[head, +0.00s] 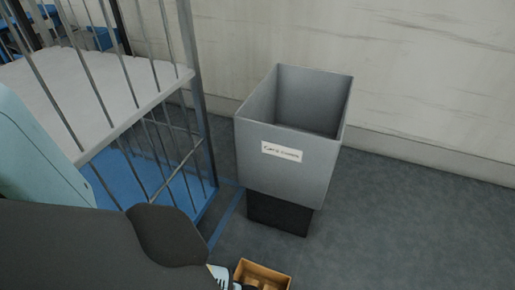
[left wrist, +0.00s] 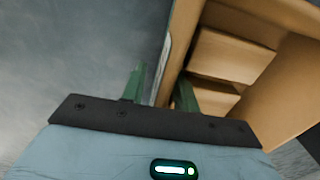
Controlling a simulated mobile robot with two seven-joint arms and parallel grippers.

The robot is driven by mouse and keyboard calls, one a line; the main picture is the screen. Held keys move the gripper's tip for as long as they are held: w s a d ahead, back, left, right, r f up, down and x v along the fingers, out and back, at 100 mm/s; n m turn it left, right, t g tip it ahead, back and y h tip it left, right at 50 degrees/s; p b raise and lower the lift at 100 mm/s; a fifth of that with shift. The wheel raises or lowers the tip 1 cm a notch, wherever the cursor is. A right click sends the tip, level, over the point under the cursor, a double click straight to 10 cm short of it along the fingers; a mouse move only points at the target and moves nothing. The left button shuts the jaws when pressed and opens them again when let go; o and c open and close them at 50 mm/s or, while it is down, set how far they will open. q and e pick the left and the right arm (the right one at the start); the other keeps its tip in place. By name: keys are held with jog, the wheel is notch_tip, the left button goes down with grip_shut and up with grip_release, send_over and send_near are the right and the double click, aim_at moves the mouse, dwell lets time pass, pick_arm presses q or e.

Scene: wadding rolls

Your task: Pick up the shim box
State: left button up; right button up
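The shim box, a small open-topped tan box (head: 262,272), is at the bottom edge of the head view, partly cut off, with wooden pieces inside. In the left wrist view the box (left wrist: 275,115) fills the right side, and pale wooden blocks (left wrist: 230,57) show in it. My left gripper (left wrist: 162,88) has its two green fingers apart, one on each side of the box's near wall. One finger is outside the wall with a small gap, the other inside. In the head view its tip is beside the box's left end. My right gripper is not in view.
A grey bin (head: 290,170) with a paper label stands on a black base (head: 278,212) against the pale wall. A barred cage cart (head: 150,110) with a white shelf stands at the left. Dark floor (head: 420,230) is clear at the right.

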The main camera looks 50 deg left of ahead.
pick_arm(q)
grip_shut()
notch_tip(320, 180, up, 10)
jog(key=p, duration=0.8)
jog(key=shift+p, duration=0.4)
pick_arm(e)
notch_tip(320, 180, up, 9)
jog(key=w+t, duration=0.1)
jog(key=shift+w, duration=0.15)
